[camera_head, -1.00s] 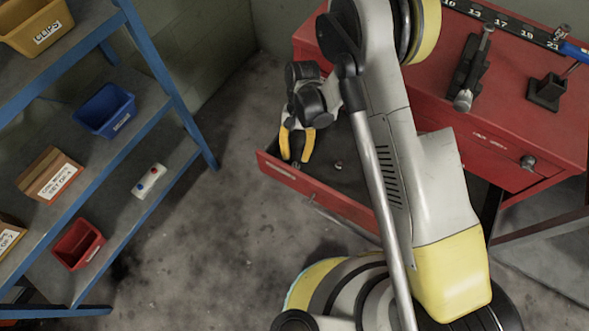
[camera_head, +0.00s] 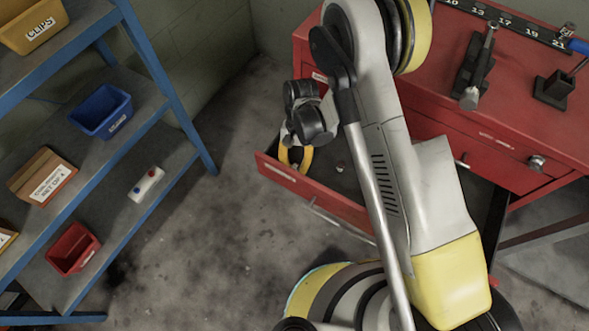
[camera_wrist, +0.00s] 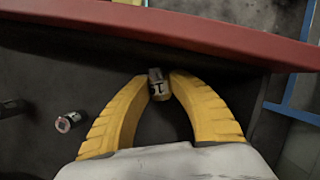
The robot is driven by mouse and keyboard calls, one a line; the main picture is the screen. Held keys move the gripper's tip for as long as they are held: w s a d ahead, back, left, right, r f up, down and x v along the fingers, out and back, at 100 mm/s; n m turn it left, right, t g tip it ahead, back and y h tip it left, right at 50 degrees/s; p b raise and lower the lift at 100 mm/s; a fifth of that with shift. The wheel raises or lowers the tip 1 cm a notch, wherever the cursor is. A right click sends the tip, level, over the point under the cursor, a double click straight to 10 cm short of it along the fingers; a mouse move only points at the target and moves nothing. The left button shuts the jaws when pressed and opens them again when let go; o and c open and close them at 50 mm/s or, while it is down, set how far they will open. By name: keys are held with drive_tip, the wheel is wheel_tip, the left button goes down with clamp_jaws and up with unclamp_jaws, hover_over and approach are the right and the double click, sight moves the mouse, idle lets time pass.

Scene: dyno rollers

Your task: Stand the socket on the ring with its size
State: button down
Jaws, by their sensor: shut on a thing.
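My gripper (camera_wrist: 157,80) has its yellow fingers closed on a small metal socket (camera_wrist: 159,92) at their tips, inside the open drawer and close behind its red front. A dark mark starting with a 1 shows on the held socket; I cannot read the rest. A second socket (camera_wrist: 70,121) lies on the dark drawer floor to the left; one small socket in the drawer also shows in the head view (camera_head: 340,167). The black size strip (camera_head: 510,22) on the red cabinet shows 10, 13, 17, 19, 21.
The red drawer front (camera_head: 310,192) stands close around my gripper. Tool holders (camera_head: 473,68) and (camera_head: 554,88) stand on the cabinet top (camera_head: 437,90). A blue shelf rack with bins (camera_head: 100,110) is at left. Floor between is clear.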

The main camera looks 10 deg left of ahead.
sight(295, 168)
wheel_tip(295, 168, up, 18)
drive_tip(key=p, duration=0.7)
drive_tip(key=shift+p, duration=0.3)
